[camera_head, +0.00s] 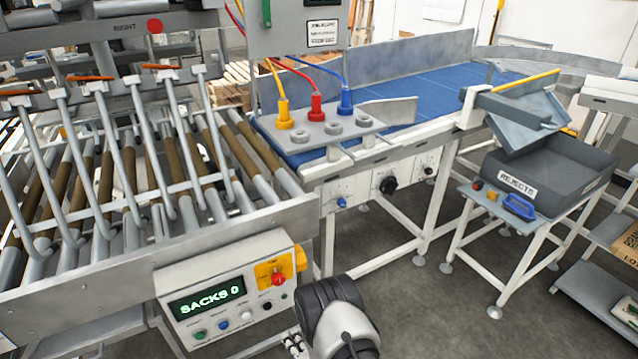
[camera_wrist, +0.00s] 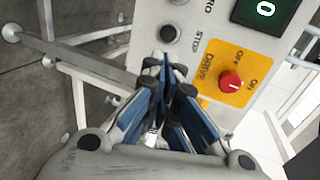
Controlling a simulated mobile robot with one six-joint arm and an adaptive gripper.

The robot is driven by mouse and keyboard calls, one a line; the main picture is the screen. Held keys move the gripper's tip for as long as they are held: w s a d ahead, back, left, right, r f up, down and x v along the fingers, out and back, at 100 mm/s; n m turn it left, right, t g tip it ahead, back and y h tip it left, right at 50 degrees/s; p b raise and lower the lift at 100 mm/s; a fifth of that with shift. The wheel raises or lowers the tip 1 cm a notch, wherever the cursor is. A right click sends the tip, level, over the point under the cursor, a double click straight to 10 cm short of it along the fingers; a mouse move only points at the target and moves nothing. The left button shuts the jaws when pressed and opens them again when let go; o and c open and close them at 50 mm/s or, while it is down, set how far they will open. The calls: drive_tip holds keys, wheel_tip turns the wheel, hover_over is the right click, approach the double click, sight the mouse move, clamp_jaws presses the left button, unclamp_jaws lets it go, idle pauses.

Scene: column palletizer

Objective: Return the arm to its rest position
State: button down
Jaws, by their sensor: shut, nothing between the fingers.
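My gripper shows in the wrist view (camera_wrist: 168,76), its blue-and-grey fingers drawn together with nothing between them. It is in front of the control box (camera_head: 232,293), near the black STOP button (camera_wrist: 170,33) and left of the red DRIVE knob (camera_wrist: 231,80) on its yellow plate. The fingertips overlap the box's lower edge in this view, and I cannot tell whether they touch it. In the head view my dark wrist and arm rise at the bottom centre, just right of the box. Small dark parts of the gripper show by the box's lower right corner.
The roller conveyor (camera_head: 255,151) with upright bent bars is on the left. A blue belt (camera_head: 430,90) runs behind, with coloured plugs (camera_head: 316,108) on a plate before it. A grey REJECTS bin (camera_head: 548,172) stands on a stand at right. Grey floor between the frames is open.

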drive_tip(key=w+d+r+n+h, duration=0.2)
drive_tip(key=w+r, duration=0.3)
drive_tip(key=r, duration=0.3)
drive_tip(key=w+d+r+n+h, duration=0.1)
drive_tip(key=w+d+r, duration=0.1)
drive_tip(key=w+r, duration=0.45)
drive_tip(key=s+d+r+n+g+h, duration=0.15)
drive_tip(key=d+r, duration=0.25)
drive_tip(key=r, duration=0.4)
drive_tip(key=s+d+r+n+g+h, duration=0.15)
drive_tip(key=d+r, duration=0.25)
drive_tip(key=r, duration=0.4)
drive_tip(key=s+d+r+n+g+h, duration=0.1)
drive_tip(key=s+d+r, duration=0.45)
drive_tip(key=s, duration=0.25)
drive_tip(key=s+d+r+n+g, duration=0.1)
drive_tip(key=s+d+r, duration=0.4)
drive_tip(key=s+r, duration=0.15)
drive_tip(key=s+d+r+n+g, duration=0.1)
drive_tip(key=s, duration=0.8)
drive_tip(key=s+d+r+n+g+h, duration=0.1)
drive_tip(key=s+d+n, duration=0.1)
drive_tip(key=s, duration=0.8)
drive_tip(key=shift+d, duration=0.3)
